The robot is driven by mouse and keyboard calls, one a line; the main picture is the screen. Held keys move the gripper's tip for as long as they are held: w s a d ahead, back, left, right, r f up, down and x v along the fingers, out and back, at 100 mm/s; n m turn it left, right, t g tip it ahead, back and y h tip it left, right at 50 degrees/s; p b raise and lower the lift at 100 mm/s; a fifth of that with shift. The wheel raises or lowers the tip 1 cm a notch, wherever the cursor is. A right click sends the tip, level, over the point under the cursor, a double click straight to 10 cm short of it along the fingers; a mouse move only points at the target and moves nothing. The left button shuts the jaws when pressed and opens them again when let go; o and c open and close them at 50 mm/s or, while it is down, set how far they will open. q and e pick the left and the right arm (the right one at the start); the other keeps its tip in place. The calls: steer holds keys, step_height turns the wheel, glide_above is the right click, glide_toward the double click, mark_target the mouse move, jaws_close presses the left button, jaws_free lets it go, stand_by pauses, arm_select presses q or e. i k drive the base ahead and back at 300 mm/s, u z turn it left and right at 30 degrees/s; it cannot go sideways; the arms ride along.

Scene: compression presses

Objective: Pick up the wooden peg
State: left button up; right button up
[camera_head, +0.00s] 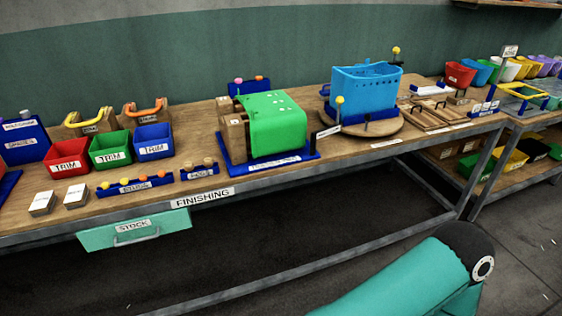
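I cannot single out the wooden peg for certain. A small blue rack (200,170) at the front edge of the workbench holds a few tan, round-topped pieces (207,162) that may be wooden pegs; its label is too small to read. Neither of my grippers is in view. Only a teal and black link of one of my arms shows at the bottom right, in front of and below the bench, apart from the rack.
The workbench (345,153) carries red (67,158), green (110,150) and blue (153,142) TRIM bins, a green-draped block (278,122) and a blue basket (365,92) on a round board. A teal STOCK drawer (135,229) hangs below. The floor in front is clear.

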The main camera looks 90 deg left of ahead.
mark_target(207, 163)
steer(key=z, duration=0.4)
steer(key=i, duration=0.4)
steer(key=u, duration=2.65)
steer(key=i, duration=0.3)
steer(key=u, duration=1.85)
steer(key=k, duration=0.55)
steer(key=u, duration=0.45)
steer(key=i, duration=1.6)
steer(key=z, duration=0.45)
